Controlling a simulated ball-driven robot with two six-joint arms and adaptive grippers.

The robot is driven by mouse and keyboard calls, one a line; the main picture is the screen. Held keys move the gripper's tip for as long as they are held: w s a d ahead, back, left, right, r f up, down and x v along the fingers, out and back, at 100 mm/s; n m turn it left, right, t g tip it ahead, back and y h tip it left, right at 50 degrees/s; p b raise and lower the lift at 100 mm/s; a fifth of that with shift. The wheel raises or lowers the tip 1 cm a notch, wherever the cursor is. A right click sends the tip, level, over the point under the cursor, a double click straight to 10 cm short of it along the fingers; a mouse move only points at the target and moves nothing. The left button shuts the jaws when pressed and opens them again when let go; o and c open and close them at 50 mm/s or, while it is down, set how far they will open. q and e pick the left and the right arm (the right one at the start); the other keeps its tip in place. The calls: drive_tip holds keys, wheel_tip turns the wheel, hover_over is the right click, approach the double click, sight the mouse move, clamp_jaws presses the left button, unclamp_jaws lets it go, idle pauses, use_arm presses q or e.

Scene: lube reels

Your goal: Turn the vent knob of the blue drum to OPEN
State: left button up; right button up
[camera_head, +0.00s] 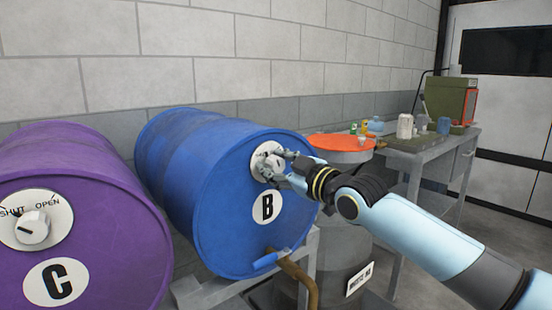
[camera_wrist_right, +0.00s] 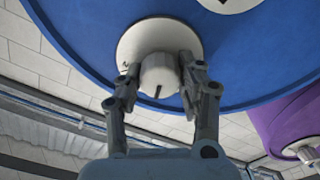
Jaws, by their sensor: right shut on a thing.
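The blue drum (camera_head: 210,190) lies on its side in a stand, with a round B label on its end. Its vent knob (camera_wrist_right: 160,74) is white and sits on a round white plate (camera_wrist_right: 150,35) near the top of that end. My right gripper (camera_head: 277,166) is at the plate and hides much of the knob in the head view. In the right wrist view, the fingers of my right gripper (camera_wrist_right: 160,78) stand on either side of the knob, shut on it. A dark pointer line shows on the knob; the plate's wording is mostly hidden. My left gripper is out of view.
A purple drum (camera_head: 85,230) marked C, with its own SHUT/OPEN knob (camera_head: 32,227), lies left. A brown tap (camera_head: 298,275) sticks out below the blue drum. An orange-topped bin (camera_head: 340,144) and a grey bench (camera_head: 425,143) with containers stand to the right.

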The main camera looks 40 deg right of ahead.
drive_tip(key=m+p, duration=0.1)
drive_tip(key=m, duration=0.2)
drive_tip(key=shift+r+m+p, duration=0.1)
drive_tip(key=shift+m+p, duration=0.2)
drive_tip(key=m+p, duration=0.1)
drive_tip(key=m, duration=0.1)
drive_tip(key=shift+d+m, duration=0.1)
drive_tip(key=shift+m, duration=0.3)
drive_tip(key=m, duration=0.3)
drive_tip(key=shift+p, duration=0.35)
drive_tip(key=shift+d+m, duration=0.1)
drive_tip(key=shift+m, duration=1.6)
drive_tip(key=shift+p, duration=0.3)
drive_tip(key=o, duration=1.1)
drive_tip(key=shift+o, duration=0.2)
